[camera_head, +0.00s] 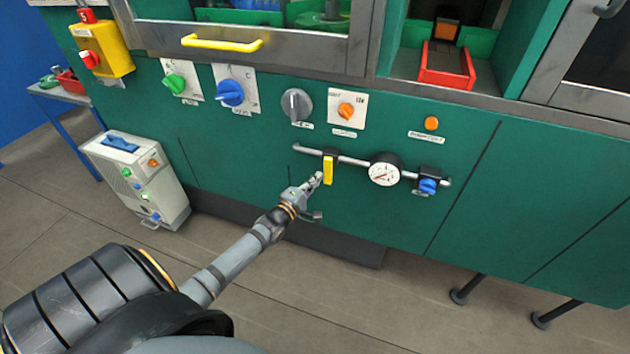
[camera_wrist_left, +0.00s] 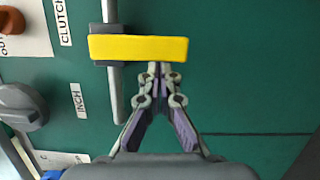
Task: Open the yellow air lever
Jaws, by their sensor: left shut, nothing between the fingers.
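The yellow air lever (camera_head: 328,169) hangs down from a black valve on a grey pipe on the green machine front. In the left wrist view the yellow lever (camera_wrist_left: 138,48) lies crosswise just beyond my fingertips. My left gripper (camera_head: 316,181) is beside the lever's lower left side in the head view. In the left wrist view its fingers (camera_wrist_left: 158,68) are shut with nothing between them. The tips meet the lever's edge in the picture; I cannot tell whether they touch it. My right gripper is not in view.
The grey pipe (camera_head: 355,161) carries a round gauge (camera_head: 384,170) and a blue knob (camera_head: 428,186) to the right. Selector knobs sit above, including an orange one (camera_head: 346,110). A yellow handle (camera_head: 222,43) juts out higher up. A pale box (camera_head: 138,180) stands on the floor at left.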

